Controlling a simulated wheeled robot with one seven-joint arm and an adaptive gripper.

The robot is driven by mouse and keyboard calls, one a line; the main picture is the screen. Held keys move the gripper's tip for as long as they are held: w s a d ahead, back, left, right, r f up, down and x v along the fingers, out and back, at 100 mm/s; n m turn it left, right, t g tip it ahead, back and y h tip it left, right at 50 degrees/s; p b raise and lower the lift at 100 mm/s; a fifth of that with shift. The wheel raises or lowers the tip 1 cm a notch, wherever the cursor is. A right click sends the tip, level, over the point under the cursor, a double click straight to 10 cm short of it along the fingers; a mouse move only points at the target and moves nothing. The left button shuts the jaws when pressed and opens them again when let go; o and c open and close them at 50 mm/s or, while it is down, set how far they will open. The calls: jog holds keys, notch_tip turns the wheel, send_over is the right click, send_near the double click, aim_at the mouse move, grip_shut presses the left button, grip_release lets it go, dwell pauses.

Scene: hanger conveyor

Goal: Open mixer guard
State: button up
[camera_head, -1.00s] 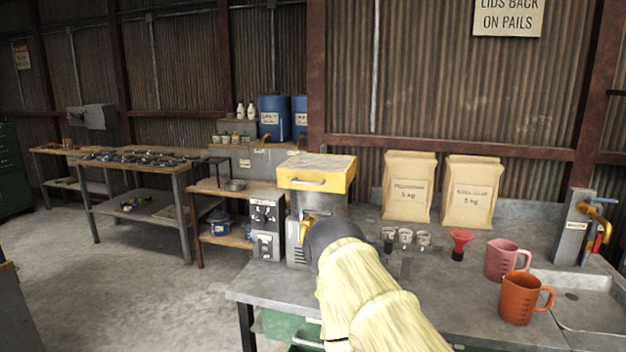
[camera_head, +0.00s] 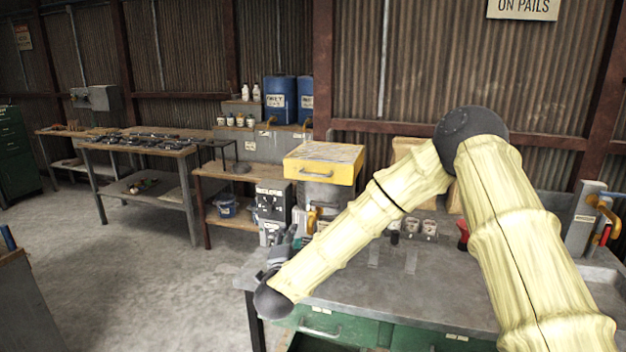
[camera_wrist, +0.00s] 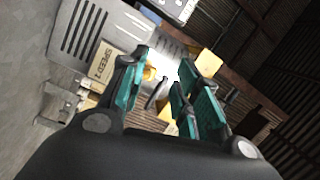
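The mixer has a yellow guard (camera_head: 323,163) on top with a pale bar handle (camera_head: 317,174) on its front. The guard sits level and looks closed over the grey mixer body (camera_head: 320,195), which my forearm partly hides. My gripper (camera_head: 284,240) is in front of the mixer, lower than the guard and apart from the handle. In the wrist view my gripper (camera_wrist: 165,92) has its teal finger pads spread, with nothing held. A vented metal panel (camera_wrist: 92,32) and a "SPEED 1" label (camera_wrist: 104,66) show beyond the fingers there.
A dark control box (camera_head: 272,203) stands left of the mixer, with a wooden shelf unit (camera_head: 220,180) beyond. Cups (camera_head: 422,229) and a red funnel (camera_head: 463,235) stand on the grey counter (camera_head: 350,285) to the right, partly behind my arm. The floor at left is clear.

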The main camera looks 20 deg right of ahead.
aim_at(313, 175)
jog(key=w+d+r+m+h, duration=0.1)
jog(key=d+r+m+h, duration=0.15)
jog(key=r, duration=0.35)
jog(key=w+d+r+m+h, duration=0.1)
jog(key=r+m+h, duration=0.15)
jog(key=r, duration=0.35)
jog(key=shift+m+y, duration=0.3)
jog(key=p+x, duration=0.2)
jog(key=x, duration=0.3)
jog(key=p+x, duration=0.2)
jog(key=x, duration=0.3)
jog(key=shift+w+d+f, duration=0.1)
jog(key=shift+d, duration=0.3)
grip_shut()
